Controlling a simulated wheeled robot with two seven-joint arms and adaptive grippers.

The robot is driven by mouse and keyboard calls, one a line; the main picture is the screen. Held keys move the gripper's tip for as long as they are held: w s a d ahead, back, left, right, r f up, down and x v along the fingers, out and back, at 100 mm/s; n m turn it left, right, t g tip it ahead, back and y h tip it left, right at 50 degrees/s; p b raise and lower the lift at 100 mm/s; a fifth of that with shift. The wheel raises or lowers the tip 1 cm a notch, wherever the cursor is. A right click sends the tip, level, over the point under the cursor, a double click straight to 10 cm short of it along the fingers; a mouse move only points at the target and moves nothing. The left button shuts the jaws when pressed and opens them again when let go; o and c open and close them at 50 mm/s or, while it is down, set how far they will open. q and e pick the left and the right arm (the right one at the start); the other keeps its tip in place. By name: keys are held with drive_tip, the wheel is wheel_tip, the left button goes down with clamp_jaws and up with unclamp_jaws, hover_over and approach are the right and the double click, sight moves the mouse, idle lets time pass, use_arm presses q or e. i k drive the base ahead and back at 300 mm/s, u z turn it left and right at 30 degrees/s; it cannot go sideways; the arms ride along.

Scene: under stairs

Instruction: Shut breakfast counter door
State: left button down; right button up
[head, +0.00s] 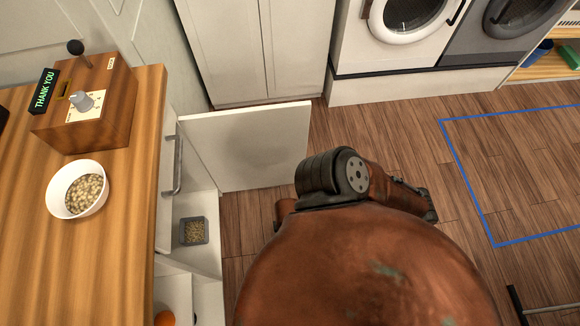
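The breakfast counter (120,250) has a wooden top and stands along the left side. Its white door (250,145) is swung wide open, standing out from the far end of the counter over the floor. The open cabinet shows a small grey container of pellets (193,231) inside. A metal handle (177,165) sits on the counter's front near the hinge side. A brown arm of mine with a dark joint fills the lower middle, apart from the door as far as I can see. No fingers of either gripper show.
A wooden box with a "THANK YOU" display (95,100) and a white bowl (78,188) stand on the counter. An orange item (165,318) shows low in the cabinet. White cupboards (250,50) and washing machines (400,40) line the back.

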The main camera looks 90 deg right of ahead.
sight(245, 149)
drive_tip(key=u, duration=1.55)
drive_tip(key=k, duration=1.65)
drive_tip(key=z, duration=2)
drive_tip(key=k, duration=0.25)
drive_tip(key=u, duration=0.45)
